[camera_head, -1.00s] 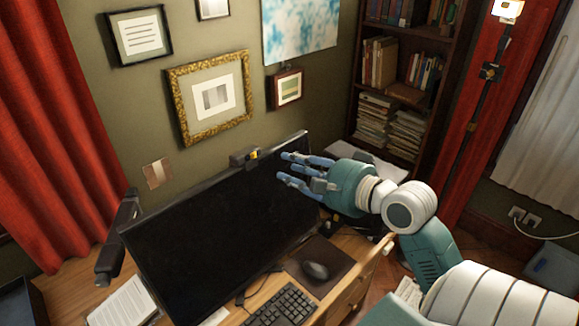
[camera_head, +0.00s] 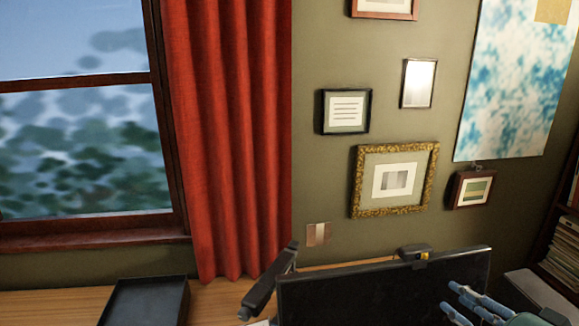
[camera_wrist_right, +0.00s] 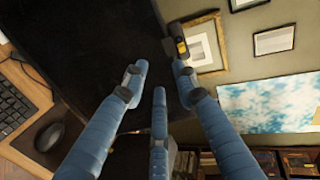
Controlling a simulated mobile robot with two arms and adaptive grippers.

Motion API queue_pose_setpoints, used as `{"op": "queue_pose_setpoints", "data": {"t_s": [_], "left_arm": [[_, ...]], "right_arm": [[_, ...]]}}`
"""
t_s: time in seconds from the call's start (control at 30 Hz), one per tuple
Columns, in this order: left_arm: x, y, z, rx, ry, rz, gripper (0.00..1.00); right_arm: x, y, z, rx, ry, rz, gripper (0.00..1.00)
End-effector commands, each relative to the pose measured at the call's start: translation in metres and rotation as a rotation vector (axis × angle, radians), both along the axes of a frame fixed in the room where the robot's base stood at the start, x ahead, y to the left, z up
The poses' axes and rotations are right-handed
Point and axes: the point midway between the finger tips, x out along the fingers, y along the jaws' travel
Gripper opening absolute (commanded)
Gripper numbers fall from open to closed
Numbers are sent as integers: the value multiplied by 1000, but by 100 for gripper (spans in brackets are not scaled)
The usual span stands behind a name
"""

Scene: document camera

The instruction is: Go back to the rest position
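My right gripper (camera_head: 474,304) shows at the bottom right of the head view, with its blue fingers in front of the monitor's right part. In the right wrist view its three fingers (camera_wrist_right: 160,90) are spread apart with nothing between them. The dark monitor (camera_head: 375,293) stands on the desk, and a small webcam-like device (camera_head: 412,254) with a yellow mark sits on its top edge. A dark jointed arm, likely the document camera (camera_head: 270,280), stands left of the monitor. My left gripper is not in any view.
A dark tray (camera_head: 147,302) lies on the wooden desk (camera_head: 50,303) at the left. The keyboard (camera_wrist_right: 18,112) and mouse (camera_wrist_right: 49,136) show in the right wrist view. A bookshelf (camera_head: 566,236) stands at the far right, and a red curtain (camera_head: 235,140) hangs behind the desk.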

Motion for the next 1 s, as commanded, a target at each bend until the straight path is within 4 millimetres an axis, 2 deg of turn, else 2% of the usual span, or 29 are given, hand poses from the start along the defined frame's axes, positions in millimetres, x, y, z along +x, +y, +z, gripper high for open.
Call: {"op": "queue_pose_setpoints", "data": {"t_s": [0.03, 0.17, 0.2, 0.3, 0.4, 0.5, 0.7, 0.73, 0.8, 0.87, 1.0], "left_arm": [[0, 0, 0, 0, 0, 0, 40], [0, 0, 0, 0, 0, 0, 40], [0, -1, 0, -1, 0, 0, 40], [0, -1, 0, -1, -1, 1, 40], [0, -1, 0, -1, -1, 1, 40], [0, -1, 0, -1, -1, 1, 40], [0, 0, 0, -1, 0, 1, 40], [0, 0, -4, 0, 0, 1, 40], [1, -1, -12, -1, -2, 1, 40], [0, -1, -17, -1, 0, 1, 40], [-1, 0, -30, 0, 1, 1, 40]], "right_arm": [[-5, 12, -25, -65, 56, 34, 29], [-31, 49, -105, -343, 243, 194, 29], [-44, 62, -129, -436, 301, 261, 29], [-77, 91, -178, -641, 420, 438, 29], [-109, 114, -211, -808, 504, 611, 29], [-141, 135, -235, -946, 565, 783, 29], [-203, 172, -264, -1179, 637, 1136, 29], [-205, 173, -274, -1197, 644, 1167, 29], [-197, 170, -307, -1189, 653, 1160, 29], [-193, 171, -332, -1184, 658, 1165, 29], [-189, 173, -395, -1175, 673, 1180, 29]]}}
